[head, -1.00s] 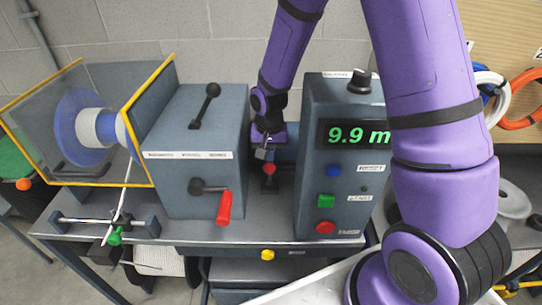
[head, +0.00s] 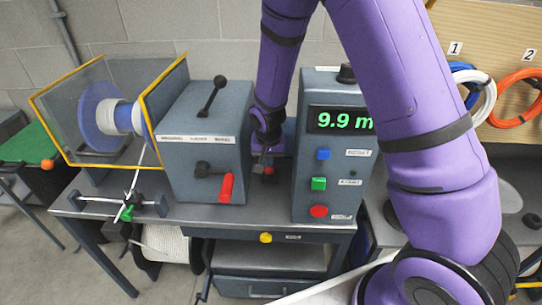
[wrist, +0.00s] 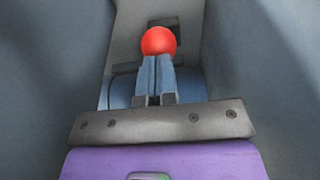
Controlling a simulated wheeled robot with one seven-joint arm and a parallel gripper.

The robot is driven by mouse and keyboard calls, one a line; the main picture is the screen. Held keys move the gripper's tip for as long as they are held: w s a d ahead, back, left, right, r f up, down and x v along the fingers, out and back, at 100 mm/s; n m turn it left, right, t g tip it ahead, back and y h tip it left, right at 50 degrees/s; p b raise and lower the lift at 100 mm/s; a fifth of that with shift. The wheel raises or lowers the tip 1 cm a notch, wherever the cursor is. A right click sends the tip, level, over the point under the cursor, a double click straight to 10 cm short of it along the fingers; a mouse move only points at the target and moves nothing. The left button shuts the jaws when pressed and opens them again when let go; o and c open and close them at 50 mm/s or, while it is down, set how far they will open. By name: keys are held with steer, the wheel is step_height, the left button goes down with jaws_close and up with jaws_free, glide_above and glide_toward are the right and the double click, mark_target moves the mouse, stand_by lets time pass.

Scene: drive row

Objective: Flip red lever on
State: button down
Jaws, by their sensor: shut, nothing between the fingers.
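The red lever's ball knob (head: 268,170) shows low in the gap between the grey crank box and the control box. In the wrist view the round red knob (wrist: 158,41) is just beyond my fingertips, which overlap its lower edge. My gripper (head: 263,160) reaches down into this gap from behind. In the wrist view my gripper's fingers (wrist: 155,65) are shut together with nothing between them. I cannot tell whether they touch the knob. The lever's stem and base are mostly hidden.
The control box (head: 325,180), reading 9.9 m, with blue, green and red buttons, stands close right. A guarded spool (head: 97,125) is at left.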

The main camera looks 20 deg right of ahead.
steer(key=shift+s+a+f, duration=0.3)
steer(key=shift+s+f, duration=0.4)
steer(key=shift+s+a+f, duration=0.25)
steer(key=shift+s+f, duration=0.4)
steer(key=shift+s, duration=0.05)
steer(key=shift+r, duration=0.1)
